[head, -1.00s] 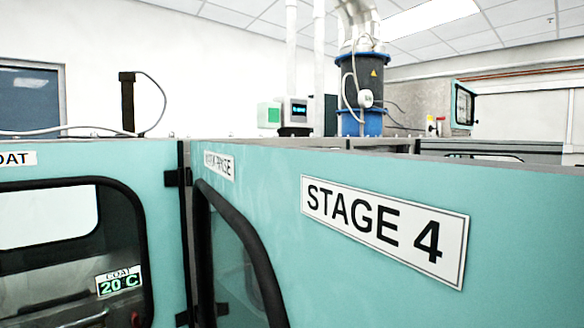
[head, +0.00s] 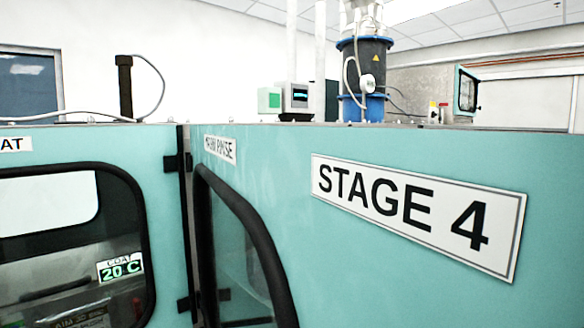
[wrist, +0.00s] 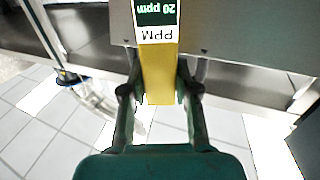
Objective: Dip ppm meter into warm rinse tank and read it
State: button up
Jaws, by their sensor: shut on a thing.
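The ppm meter (wrist: 158,75) is a yellow, upright-looking block in the wrist view. My gripper (wrist: 160,92) is shut on the yellow body, one finger on each side. The warm rinse module is marked by a small label (head: 220,148) on a teal panel in the head view. A black-framed window sits below that label. The tank's liquid is not visible. My gripper is out of the head view.
A teal panel with a STAGE 4 sign (head: 415,213) fills the right of the head view. The coat module's window (head: 48,205) with a 20 C readout is at left. Grey metal edges and tiled floor (wrist: 45,135) show in the wrist view.

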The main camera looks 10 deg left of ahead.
notch_tip(320, 180, down, 8)
jog(key=shift+f, duration=0.25)
dwell(0.5)
jog(key=shift+f, duration=0.4)
dwell(1.9)
jog(key=shift+r, duration=7.55)
